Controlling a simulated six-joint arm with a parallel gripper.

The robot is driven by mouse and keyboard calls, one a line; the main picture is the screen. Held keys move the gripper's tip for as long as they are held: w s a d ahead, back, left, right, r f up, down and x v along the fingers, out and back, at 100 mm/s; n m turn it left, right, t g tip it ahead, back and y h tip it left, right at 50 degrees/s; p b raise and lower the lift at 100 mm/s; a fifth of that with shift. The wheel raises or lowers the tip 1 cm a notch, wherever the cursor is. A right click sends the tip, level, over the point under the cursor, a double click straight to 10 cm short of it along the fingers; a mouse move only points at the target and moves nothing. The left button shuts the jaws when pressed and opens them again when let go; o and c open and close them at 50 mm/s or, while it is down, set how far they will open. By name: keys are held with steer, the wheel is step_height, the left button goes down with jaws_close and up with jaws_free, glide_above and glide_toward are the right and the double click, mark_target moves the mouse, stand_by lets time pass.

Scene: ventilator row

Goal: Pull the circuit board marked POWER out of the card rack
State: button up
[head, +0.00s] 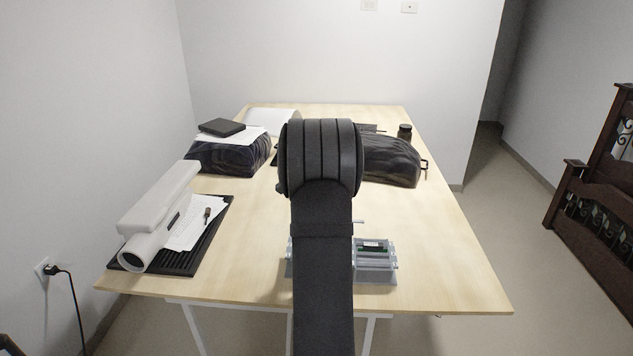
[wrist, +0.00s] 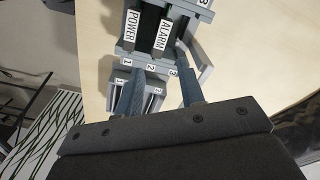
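In the wrist view, the circuit board with the white POWER label (wrist: 131,26) stands in a grey card rack (wrist: 205,62), in line with the number 1. A second board, labelled ALARM (wrist: 164,37), stands beside it to the right. My gripper (wrist: 158,68) is open, with two bluish fingers apart and nothing seen between them. The fingers reach over the near part of the rack, below the POWER label and beside ALARM; I cannot tell their height. In the head view, my arm hides the gripper and part of the rack (head: 375,275).
A grey slotted part numbered 1 and 3 (wrist: 154,98) lies partly behind the left finger. On the table (head: 440,270) stand a white device (head: 160,210) on a black tray, a black bag (head: 390,160) and a dark jar (head: 404,132). The table's front right is clear.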

steer(key=s+r+m, duration=0.1)
steer(key=r+m, duration=0.1)
steer(key=s+r+m, duration=0.1)
steer(key=r, duration=0.1)
steer(key=s+a+r+m, duration=0.1)
steer(key=s+r+m, duration=0.1)
steer(key=shift+r+m, duration=0.15)
steer(key=shift+m, duration=0.15)
steer(key=shift+c, duration=0.4)
steer(key=shift+m, duration=0.4)
steer(key=f, duration=1.7)
steer(key=shift+s+a, duration=0.1)
steer(key=shift+s, duration=0.15)
steer(key=shift+c, duration=0.2)
jaws_close()
steer(key=shift+c, duration=2.1)
jaws_free()
jaws_close()
steer(key=shift+r, duration=0.1)
